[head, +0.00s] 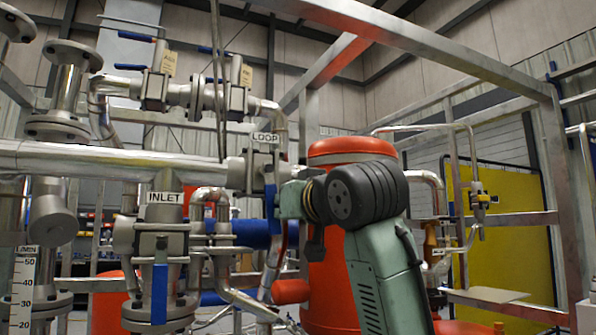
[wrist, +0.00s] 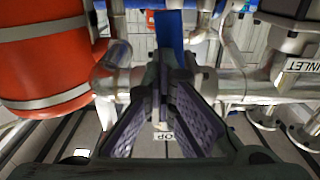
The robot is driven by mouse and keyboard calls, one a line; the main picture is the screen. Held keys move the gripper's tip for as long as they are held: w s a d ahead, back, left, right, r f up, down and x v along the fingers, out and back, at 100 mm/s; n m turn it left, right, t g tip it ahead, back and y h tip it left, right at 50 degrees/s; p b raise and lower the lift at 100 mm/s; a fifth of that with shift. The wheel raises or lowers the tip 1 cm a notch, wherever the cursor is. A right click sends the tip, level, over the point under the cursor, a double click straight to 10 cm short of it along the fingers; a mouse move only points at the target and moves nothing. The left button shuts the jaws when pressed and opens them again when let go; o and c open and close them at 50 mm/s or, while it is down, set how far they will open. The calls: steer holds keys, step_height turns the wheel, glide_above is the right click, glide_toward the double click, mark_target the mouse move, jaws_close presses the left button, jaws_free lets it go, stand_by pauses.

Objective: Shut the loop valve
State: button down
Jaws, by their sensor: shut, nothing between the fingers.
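The loop valve (head: 240,172) sits on the horizontal steel pipe under a white LOOP label (head: 265,138). Its blue handle (head: 270,203) hangs straight down, across the pipe's line. In the wrist view the picture is upside down: the blue handle (wrist: 169,32) runs up from the valve, and the LOOP label (wrist: 163,136) shows partly behind the fingers. My gripper (wrist: 166,80) is shut and empty, in front of the valve and near the handle's root. Whether it touches the handle I cannot tell. In the head view my gripper (head: 291,200) is just right of the handle, its fingertips hidden.
The INLET valve (head: 160,243) with a downward blue handle (head: 159,293) stands to the left. An orange tank (head: 330,285) stands behind my arm. Two tagged valves (head: 155,88) (head: 237,98) sit on the pipe above. Steel frame bars (head: 400,37) cross overhead.

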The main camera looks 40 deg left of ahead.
steer(key=w+b+v, duration=0.1)
steer(key=b+v, duration=0.1)
steer(key=v, duration=0.7)
steer(key=shift+d+f, duration=0.25)
steer(key=shift+f, duration=0.2)
stand_by(0.3)
stand_by(0.4)
